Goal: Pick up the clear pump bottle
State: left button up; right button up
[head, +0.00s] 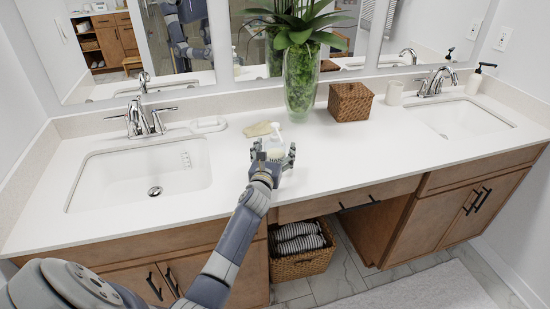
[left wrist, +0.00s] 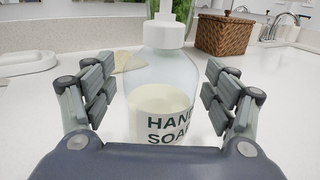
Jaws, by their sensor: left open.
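The clear pump bottle (head: 274,137) stands upright on the white counter, with a white pump top. In the left wrist view the bottle (left wrist: 163,75) shows close up, with a white label reading "HAND SOAP" and its top cut off by the frame. My left gripper (head: 274,158) reaches it from the front. Its fingers (left wrist: 162,95) are open, one on each side of the bottle, with a gap visible on both sides. The gripper hides the lower part of the bottle in the head view. My right gripper is not in view.
A glass vase (head: 300,85) with a plant stands behind the bottle. A beige item (head: 258,129) and a white soap dish (head: 209,125) lie to its left, near the left sink (head: 135,175). A woven box (head: 350,101) and cup (head: 394,92) stand right.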

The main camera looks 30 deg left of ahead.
pick_arm(q)
jog(key=c, duration=1.4)
jog(key=shift+c, duration=0.3)
jog(key=shift+r, duration=0.2)
